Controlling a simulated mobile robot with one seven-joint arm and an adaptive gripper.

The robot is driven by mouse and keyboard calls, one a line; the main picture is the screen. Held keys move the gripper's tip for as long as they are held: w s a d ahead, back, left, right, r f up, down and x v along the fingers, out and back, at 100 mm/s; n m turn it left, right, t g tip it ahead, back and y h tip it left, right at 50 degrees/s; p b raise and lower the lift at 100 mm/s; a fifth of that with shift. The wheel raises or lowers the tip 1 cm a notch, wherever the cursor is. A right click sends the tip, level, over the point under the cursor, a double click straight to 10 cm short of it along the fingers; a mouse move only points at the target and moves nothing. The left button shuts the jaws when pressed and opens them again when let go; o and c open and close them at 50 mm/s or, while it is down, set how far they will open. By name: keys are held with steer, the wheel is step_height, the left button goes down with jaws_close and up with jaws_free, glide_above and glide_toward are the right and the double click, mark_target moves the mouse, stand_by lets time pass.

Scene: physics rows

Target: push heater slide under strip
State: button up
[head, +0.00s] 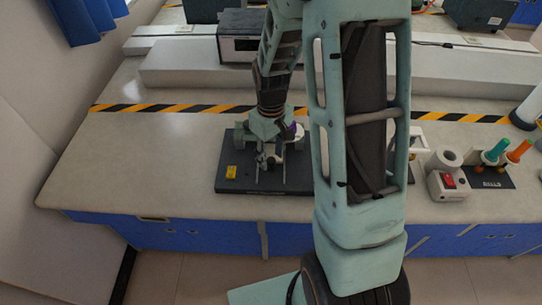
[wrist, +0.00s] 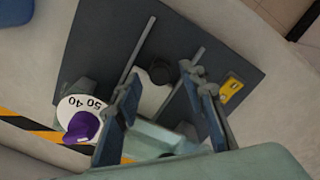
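A dark baseboard (head: 290,189) lies near the bench's front edge and fills much of the wrist view (wrist: 95,50). Two thin grey rails (wrist: 139,48) run along it. A white dial (wrist: 78,106) marked 50 and 40 with a purple knob (wrist: 82,127) is at the left. The strip cannot be made out clearly. My gripper (wrist: 164,92) is open over the board, fingers apart, nothing visibly held; its head view (head: 268,160) is small.
A yellow label (head: 231,172) is on the board's left. A white switch box (head: 448,185) with a red switch and a rack with coloured handles (head: 488,178) stand to the right. A striped tape (head: 160,108) crosses the bench behind. The bench left of the board is clear.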

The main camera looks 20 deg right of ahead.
step_height(320, 180, up, 11)
stand_by(0.3)
steer(key=shift+c, duration=0.5)
